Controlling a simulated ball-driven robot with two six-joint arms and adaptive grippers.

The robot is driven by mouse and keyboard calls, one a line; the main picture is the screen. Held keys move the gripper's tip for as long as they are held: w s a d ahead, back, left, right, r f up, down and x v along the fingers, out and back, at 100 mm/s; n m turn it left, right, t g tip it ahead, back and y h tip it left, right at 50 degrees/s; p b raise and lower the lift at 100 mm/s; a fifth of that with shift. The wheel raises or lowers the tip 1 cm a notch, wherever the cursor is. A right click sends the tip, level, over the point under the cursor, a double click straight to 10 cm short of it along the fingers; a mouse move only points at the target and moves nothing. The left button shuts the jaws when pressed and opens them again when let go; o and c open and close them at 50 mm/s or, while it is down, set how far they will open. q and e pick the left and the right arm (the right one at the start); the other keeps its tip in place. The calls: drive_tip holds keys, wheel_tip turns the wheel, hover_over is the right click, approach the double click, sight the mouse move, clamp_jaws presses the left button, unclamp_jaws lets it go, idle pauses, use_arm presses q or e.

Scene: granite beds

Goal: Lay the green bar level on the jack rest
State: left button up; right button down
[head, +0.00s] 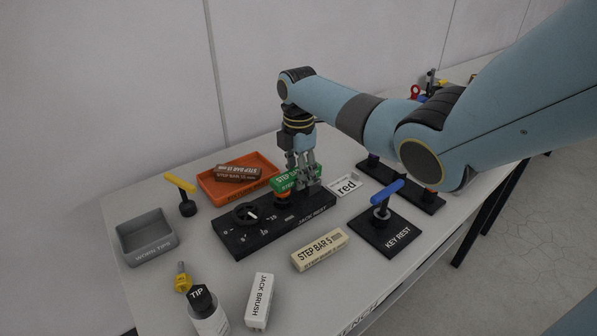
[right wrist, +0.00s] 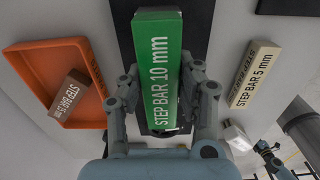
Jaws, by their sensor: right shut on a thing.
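The green bar (head: 287,181), marked STEP BAR 10 mm, is held between the fingers of my right gripper (head: 304,168). It also shows in the right wrist view (right wrist: 157,70), gripped across its sides. The black jack rest (head: 243,238) lies on the table with a dial and a scale on its top. The bar is over the jack rest's right part, just above a round post with an orange band (head: 283,199). I cannot tell whether bar and post touch. The bar looks roughly level. My left gripper is not in view.
An orange tray (head: 213,190) holds a brown bar (head: 238,174). A cream 5 mm bar (head: 319,250), a key rest (head: 386,237) with a blue-handled key (head: 387,192), a grey bin (head: 146,238), a white jack brush (head: 260,300) and a bottle (head: 208,313) stand around.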

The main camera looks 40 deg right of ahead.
drive_tip(key=shift+f, duration=0.35)
idle(0.5)
drive_tip(key=c, duration=0.8)
unclamp_jaws()
drive_tip(key=shift+c, duration=0.2)
wheel_tip(320, 180, up, 12)
